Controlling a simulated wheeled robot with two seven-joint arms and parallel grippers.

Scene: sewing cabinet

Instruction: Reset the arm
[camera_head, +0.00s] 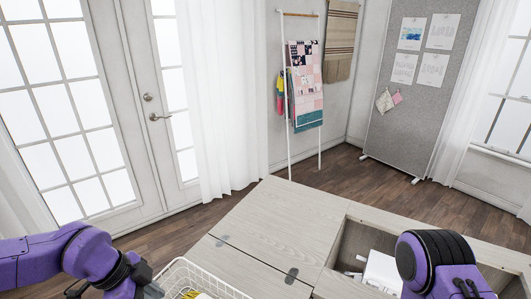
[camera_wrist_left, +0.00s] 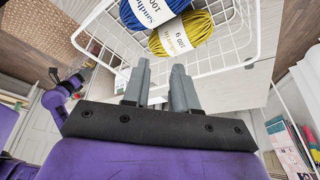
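My left arm comes in from the left in the head view, with its gripper (camera_head: 152,291) at the bottom edge beside a white wire basket (camera_head: 215,274). In the left wrist view the two grey fingers of the left gripper (camera_wrist_left: 159,70) stand apart with nothing between them. They are close to the basket's wire wall (camera_wrist_left: 215,64). My right arm (camera_head: 435,262) is folded at the lower right of the head view, and its gripper is out of that frame. In the left wrist view a small purple arm shows at the left, ending in a dark tip (camera_wrist_left: 87,70) too small to read.
The basket holds a blue yarn skein (camera_wrist_left: 150,8) and a yellow one (camera_wrist_left: 182,36). The wooden cabinet top (camera_head: 290,222) has an open compartment (camera_head: 350,243) with a white object (camera_head: 382,271) near my right arm. The cabinet's far left surface is clear.

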